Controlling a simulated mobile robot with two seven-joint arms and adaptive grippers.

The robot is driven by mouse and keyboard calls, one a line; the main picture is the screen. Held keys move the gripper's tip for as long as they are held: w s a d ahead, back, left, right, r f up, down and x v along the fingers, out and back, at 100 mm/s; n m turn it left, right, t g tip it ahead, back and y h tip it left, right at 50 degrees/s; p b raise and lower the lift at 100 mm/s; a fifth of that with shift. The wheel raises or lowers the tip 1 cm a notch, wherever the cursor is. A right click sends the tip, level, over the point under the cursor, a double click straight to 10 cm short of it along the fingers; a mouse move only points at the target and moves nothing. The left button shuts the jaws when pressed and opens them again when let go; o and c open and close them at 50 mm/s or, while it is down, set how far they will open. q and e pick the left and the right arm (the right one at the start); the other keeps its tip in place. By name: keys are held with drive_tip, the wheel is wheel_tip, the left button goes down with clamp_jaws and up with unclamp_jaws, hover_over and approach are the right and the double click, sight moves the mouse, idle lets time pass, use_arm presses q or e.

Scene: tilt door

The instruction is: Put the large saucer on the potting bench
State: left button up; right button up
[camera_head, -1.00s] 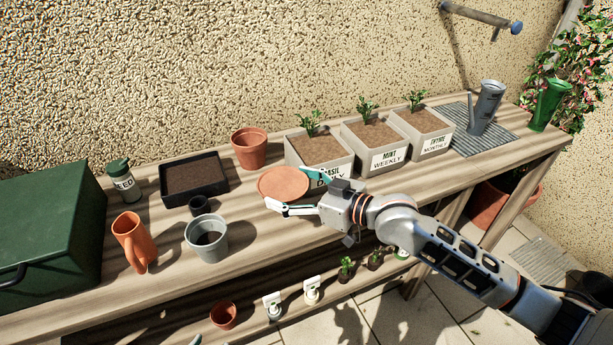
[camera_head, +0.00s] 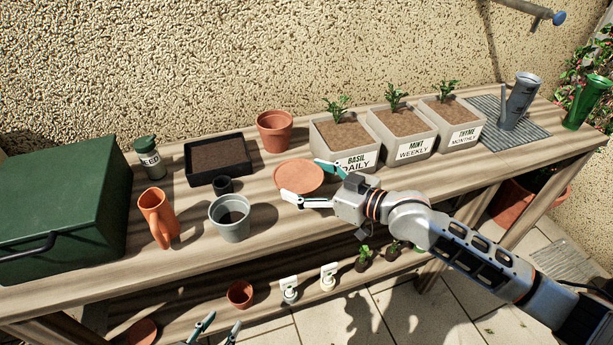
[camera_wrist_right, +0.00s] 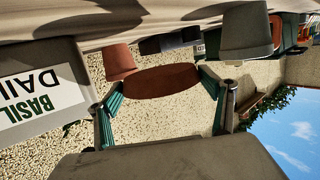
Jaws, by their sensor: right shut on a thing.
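The large saucer (camera_head: 298,176), a flat terracotta disc, is at the potting bench (camera_head: 270,228), in front of the terracotta pot and the basil planter. My right gripper (camera_head: 310,184) is shut on it, with one finger on each side of its rim. In the right wrist view, which is upside down, the saucer (camera_wrist_right: 162,80) sits between the fingertips and looks clear of the bench boards (camera_wrist_right: 120,30); I cannot tell the exact gap. My left gripper (camera_head: 222,324) shows at the bottom edge, empty, with its fingertips apart.
Behind stand the terracotta pot (camera_head: 274,131), basil planter (camera_head: 343,142) and black tray (camera_head: 219,157). To the left are a grey pot (camera_head: 230,217), black cup (camera_head: 222,185), orange jug (camera_head: 158,217) and green box (camera_head: 62,205). Small items fill the lower shelf. Bare boards lie in front.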

wheel_tip(320, 180, down, 4)
drive_tip(key=shift+f+b, duration=0.15)
drive_tip(key=shift+b, duration=1)
drive_tip(key=shift+f+b, duration=0.55)
drive_tip(key=shift+f, duration=0.6)
drive_tip(key=shift+f, duration=0.3)
drive_tip(key=o, duration=1.3)
drive_tip(key=shift+c, duration=0.2)
drive_tip(key=v, duration=1.2)
drive_tip(key=shift+f, duration=0.1)
